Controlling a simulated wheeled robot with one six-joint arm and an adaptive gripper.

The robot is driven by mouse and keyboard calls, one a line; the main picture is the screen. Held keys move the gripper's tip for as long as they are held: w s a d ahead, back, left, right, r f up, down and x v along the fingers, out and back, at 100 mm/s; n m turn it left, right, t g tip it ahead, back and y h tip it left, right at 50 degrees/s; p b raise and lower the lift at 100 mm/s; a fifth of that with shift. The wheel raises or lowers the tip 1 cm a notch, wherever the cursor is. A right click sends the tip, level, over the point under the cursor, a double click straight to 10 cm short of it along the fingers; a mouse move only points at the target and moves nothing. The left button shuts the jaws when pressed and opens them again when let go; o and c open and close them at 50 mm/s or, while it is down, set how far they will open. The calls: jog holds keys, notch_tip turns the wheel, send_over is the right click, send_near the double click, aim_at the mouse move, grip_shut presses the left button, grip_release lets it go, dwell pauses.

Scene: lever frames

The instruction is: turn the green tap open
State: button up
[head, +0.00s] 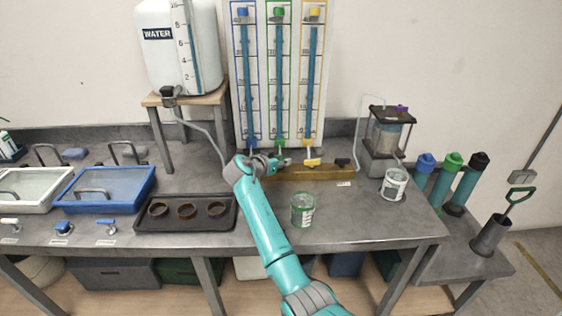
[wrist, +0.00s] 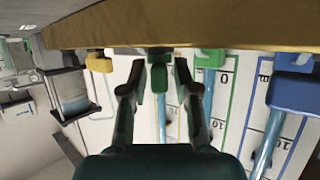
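The green tap's lever (wrist: 160,76) hangs below the wooden beam in the wrist view, between the two fingers of my gripper (wrist: 159,82). The fingers are apart, with a gap showing on each side of the lever. In the head view my gripper (head: 276,163) is at the wooden beam, below the green-framed tube (head: 279,85). My gripper and wrist cover most of the green tap there, so its lever is hard to make out.
The wooden beam (head: 330,172) also carries a yellow tap (head: 312,162) and a black tap (head: 342,162) to the right. A dark tray (head: 186,222) lies left of my arm.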

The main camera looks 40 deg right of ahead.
grip_shut()
jog(key=n+t+y, duration=0.2)
jog(key=n+t, duration=0.1)
jog(key=shift+s+n+t, duration=0.1)
jog(key=shift+n+t, duration=0.2)
jog(key=shift+t, duration=0.1)
jog(key=shift+n+t+y, duration=1.5)
jog(key=shift+n, duration=0.3)
jog(key=shift+y, duration=0.3)
jog(key=shift+o, duration=1.9)
grip_release()
